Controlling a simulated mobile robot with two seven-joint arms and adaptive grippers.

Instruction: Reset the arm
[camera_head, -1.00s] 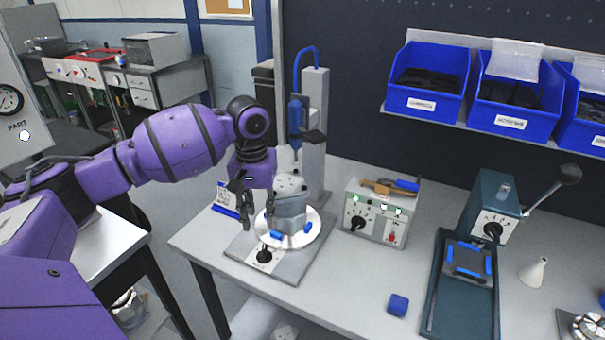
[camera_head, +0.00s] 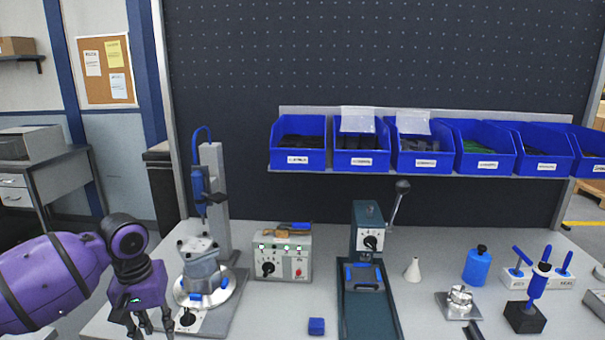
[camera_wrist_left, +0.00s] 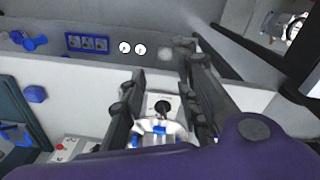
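My left arm is purple and comes in from the left in the head view. Its gripper (camera_head: 142,326) is at the table's front left edge, fingers pointing down, apart and empty. In the left wrist view its two dark fingers (camera_wrist_left: 163,98) are also spread, with nothing between the tips. A grey machined housing (camera_head: 201,268) sits on a round plate with blue clamps (camera_head: 207,291), to the right of the gripper and apart from it. My right gripper cannot be made out in either view.
A column with a blue tool (camera_head: 199,184) stands behind the housing. A control box (camera_head: 283,254), a lever press (camera_head: 368,232) and a blue block (camera_head: 316,326) stand to the right. Blue bins (camera_head: 299,145) line the back wall. Table room is clear around the blue block.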

